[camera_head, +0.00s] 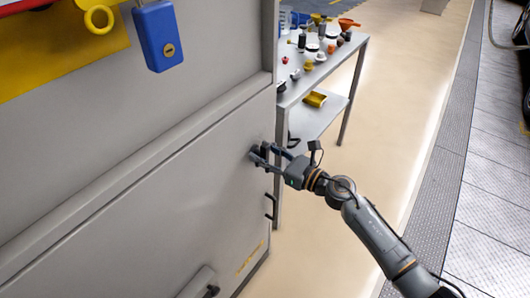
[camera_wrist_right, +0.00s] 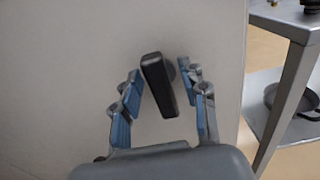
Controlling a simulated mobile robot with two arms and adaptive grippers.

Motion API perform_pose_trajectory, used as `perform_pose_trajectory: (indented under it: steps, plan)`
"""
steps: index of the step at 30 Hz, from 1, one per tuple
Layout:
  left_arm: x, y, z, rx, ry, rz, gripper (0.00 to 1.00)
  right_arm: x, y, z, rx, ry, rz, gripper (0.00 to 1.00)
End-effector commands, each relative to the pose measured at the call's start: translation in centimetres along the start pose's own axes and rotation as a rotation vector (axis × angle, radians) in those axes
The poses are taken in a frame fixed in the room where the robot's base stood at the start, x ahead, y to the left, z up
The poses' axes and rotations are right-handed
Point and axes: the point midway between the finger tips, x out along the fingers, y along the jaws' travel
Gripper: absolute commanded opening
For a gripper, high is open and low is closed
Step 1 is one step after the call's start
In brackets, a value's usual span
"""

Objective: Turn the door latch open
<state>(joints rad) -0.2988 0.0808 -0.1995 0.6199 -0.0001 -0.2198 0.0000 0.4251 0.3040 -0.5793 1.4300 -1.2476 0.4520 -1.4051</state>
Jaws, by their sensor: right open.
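The door (camera_head: 170,205) is a grey cabinet panel, and it looks closed. The latch (camera_wrist_right: 159,84) is a dark lever on the door's face, tilted slightly from upright in the right wrist view. My right gripper (camera_wrist_right: 160,88) is open, with one blue-padded finger on each side of the latch and visible gaps between. In the head view the right gripper (camera_head: 263,157) reaches the door near its right edge, and its fingers largely hide the latch. A dark door handle (camera_head: 271,207) sits below it. My left gripper is not in view.
A metal workbench (camera_head: 345,62) with bottles, funnels and small parts stands just right of the cabinet. Its lower shelf (camera_head: 318,117) holds a yellow item. A blue padlock (camera_head: 158,36) hangs at upper left. The floor to the right is clear.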

Motion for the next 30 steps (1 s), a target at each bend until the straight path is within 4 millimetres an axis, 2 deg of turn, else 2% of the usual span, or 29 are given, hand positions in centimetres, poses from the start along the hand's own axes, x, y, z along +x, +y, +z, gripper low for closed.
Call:
perform_pose_trajectory:
  steps: [6,8,13,23,30]
  plan:
    - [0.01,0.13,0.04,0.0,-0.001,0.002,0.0,0.03,-0.02,-0.01,0.0,0.0,0.0,0.43]
    - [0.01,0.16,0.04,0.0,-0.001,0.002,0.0,0.02,-0.02,-0.01,0.0,0.0,0.0,0.33]
    - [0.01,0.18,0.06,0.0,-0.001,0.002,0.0,0.01,-0.03,-0.01,0.0,0.0,-0.001,0.0]
    - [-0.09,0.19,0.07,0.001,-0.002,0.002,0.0,-0.01,-0.06,0.02,0.021,0.0,-0.001,0.0]
    - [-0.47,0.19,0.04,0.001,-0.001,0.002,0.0,-0.02,-0.18,0.05,0.133,0.001,-0.001,0.0]
